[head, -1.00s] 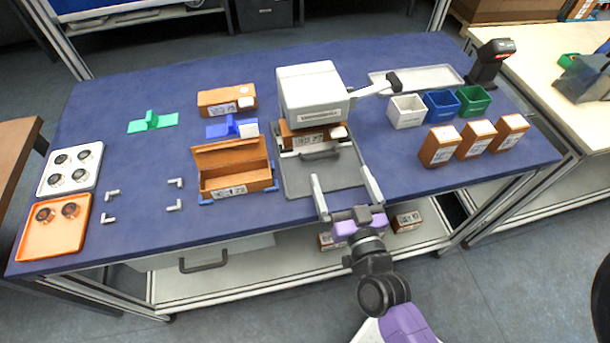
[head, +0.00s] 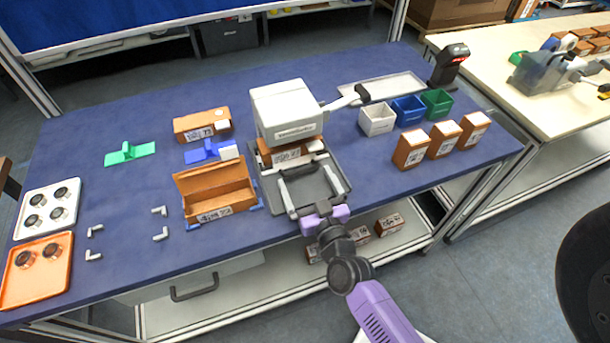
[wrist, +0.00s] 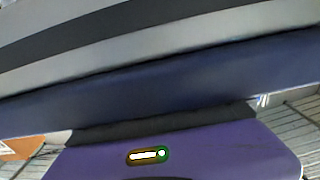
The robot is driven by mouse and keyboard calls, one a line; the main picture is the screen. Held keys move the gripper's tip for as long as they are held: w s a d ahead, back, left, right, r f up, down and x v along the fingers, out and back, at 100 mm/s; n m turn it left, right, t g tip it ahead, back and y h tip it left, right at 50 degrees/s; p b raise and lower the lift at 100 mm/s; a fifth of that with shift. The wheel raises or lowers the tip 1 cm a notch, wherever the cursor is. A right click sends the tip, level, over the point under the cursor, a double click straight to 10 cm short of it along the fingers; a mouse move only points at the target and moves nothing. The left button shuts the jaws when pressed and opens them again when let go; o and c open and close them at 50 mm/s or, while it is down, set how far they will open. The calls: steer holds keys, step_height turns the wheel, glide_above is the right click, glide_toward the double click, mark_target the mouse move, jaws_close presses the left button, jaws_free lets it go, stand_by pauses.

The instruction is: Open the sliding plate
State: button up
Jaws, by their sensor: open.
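The white machine (head: 284,112) stands on the blue table in the head view. The sliding plate shows as a dark grey board (head: 310,187) in front of it, with a dark bar handle (head: 298,170) at the machine's front. A brown labelled box (head: 288,153) sits under the machine's head, behind the handle. The wrist view shows my purple gripper body (wrist: 180,152) low in the picture; the handle is not clear there.
An open brown box (head: 215,192) stands left of the board. White, blue and green bins (head: 408,109) and several brown boxes (head: 443,139) stand to the right. A barcode scanner (head: 449,64) is at the far right corner. The table's front edge runs under my arm.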

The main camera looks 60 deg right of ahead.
steer(key=shift+w+d, duration=0.45)
steer(key=shift+w, duration=0.1)
steer(key=c, duration=1.8)
steer(key=v, duration=0.9)
steer(key=shift+s+a, duration=0.2)
steer(key=shift+s, duration=0.15)
steer(key=o, duration=1.8)
